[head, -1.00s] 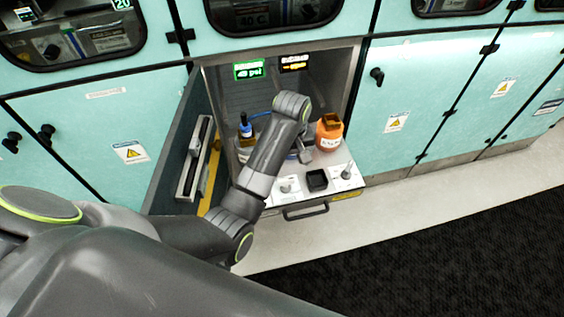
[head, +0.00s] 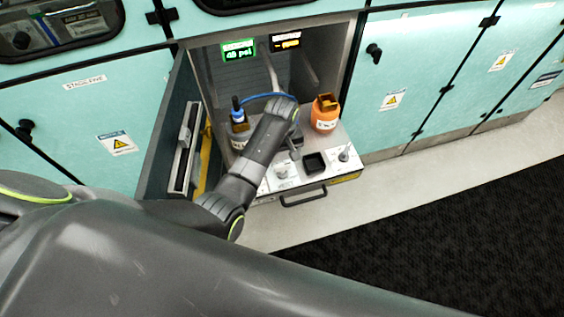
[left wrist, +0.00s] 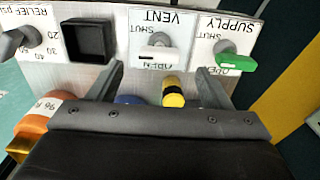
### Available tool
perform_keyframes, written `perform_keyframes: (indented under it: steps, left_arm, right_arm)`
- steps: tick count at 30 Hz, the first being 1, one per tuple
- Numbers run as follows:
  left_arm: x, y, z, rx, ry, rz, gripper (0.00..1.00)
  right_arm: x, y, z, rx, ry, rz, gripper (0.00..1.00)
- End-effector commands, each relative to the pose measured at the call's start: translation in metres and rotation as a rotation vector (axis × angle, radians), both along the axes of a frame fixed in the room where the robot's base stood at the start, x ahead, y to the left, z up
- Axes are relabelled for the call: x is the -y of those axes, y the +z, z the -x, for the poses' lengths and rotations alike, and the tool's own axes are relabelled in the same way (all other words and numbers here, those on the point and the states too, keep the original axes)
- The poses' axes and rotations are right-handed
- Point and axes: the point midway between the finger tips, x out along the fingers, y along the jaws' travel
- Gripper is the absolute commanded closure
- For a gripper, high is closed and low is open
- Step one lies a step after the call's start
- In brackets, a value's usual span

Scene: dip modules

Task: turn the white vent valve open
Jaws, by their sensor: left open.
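The white vent valve (left wrist: 156,50) is on the panel in the left wrist view, under an upside-down VENT label with SHUT and OPEN marks. I cannot tell clearly which mark its handle points to. It also shows small on the drawer-like panel in the head view (head: 282,171). My left gripper (left wrist: 160,72) is open and empty, its two fingers spread either side of the valve's line and apart from it. In the head view my left gripper (head: 295,150) hangs over the panel, partly hidden by its own arm. My right gripper is not in view.
A green SUPPLY handle (left wrist: 236,61) sits right of the vent, and a black square recess (left wrist: 90,40) and a relief knob (left wrist: 20,42) left of it. An orange bottle (head: 325,113) and a blue-capped bottle (head: 238,120) stand behind. An open door (head: 172,135) flanks the left.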

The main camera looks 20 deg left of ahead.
Motion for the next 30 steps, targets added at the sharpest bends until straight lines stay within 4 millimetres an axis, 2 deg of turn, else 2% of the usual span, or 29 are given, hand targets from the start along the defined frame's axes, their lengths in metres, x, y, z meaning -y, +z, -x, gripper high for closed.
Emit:
perform_keyframes:
  steps: [3,9,22,30]
  left_arm:
    - [0.000,-0.021,0.000,-0.002,0.000,-0.001,0.27]
    - [0.000,-0.042,0.000,-0.001,0.000,-0.001,0.27]
    - [0.000,-0.049,0.000,0.001,0.000,0.000,0.27]
    - [0.000,-0.049,0.000,0.001,0.000,0.000,0.63]
  right_arm:
    - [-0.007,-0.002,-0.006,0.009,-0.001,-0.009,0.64]
    - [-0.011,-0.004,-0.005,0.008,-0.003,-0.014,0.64]
    - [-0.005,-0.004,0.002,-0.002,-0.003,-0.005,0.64]
    - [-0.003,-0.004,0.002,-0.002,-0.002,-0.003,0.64]
